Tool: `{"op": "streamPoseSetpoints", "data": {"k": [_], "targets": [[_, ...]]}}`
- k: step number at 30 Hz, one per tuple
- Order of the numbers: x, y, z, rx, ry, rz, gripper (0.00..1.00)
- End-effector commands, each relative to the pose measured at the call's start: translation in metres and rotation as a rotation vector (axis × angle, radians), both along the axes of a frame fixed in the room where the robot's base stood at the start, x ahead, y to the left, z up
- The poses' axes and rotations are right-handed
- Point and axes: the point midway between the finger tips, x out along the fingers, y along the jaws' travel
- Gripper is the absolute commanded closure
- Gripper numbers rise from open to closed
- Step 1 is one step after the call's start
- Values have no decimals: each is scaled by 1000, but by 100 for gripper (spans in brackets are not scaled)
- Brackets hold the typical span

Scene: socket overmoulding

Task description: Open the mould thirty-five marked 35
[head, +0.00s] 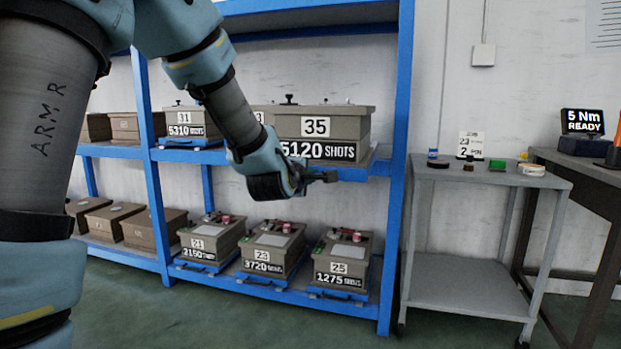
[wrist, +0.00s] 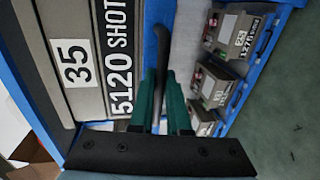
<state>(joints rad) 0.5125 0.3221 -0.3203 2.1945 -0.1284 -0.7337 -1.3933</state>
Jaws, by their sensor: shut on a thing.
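Mould thirty-five (head: 340,126) is a grey-brown box with a white "35" plate and a "5120 SHOTS" label. It stands on the upper level of the blue rack, its top in place. In the wrist view mould thirty-five (wrist: 78,98) fills the left side, turned sideways. My gripper (head: 329,176) is just below its front, at the blue shelf edge. In the wrist view the green fingers of my gripper (wrist: 161,98) are shut on a dark bar handle (wrist: 164,45), in front of a blue edge under the mould. My arm partly hides the area left of the mould.
Mould 31 (head: 190,120) stands left on the same level. Moulds 21 (head: 212,240), 23 (head: 270,252) and 25 (head: 342,262) stand on blue trays below. The blue rack post (head: 398,170) is close right of my gripper. A grey cart (head: 480,177) stands further right.

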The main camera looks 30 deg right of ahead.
Motion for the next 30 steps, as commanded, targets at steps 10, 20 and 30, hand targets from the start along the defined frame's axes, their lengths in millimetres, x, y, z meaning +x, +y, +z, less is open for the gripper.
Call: {"op": "streamPoseSetpoints", "data": {"k": [10,20,30], "targets": [[-1,1,-1,2,2,0,100],[-1,1,0,1,1,0,73],[-19,18,6,1,-1,0,73]]}}
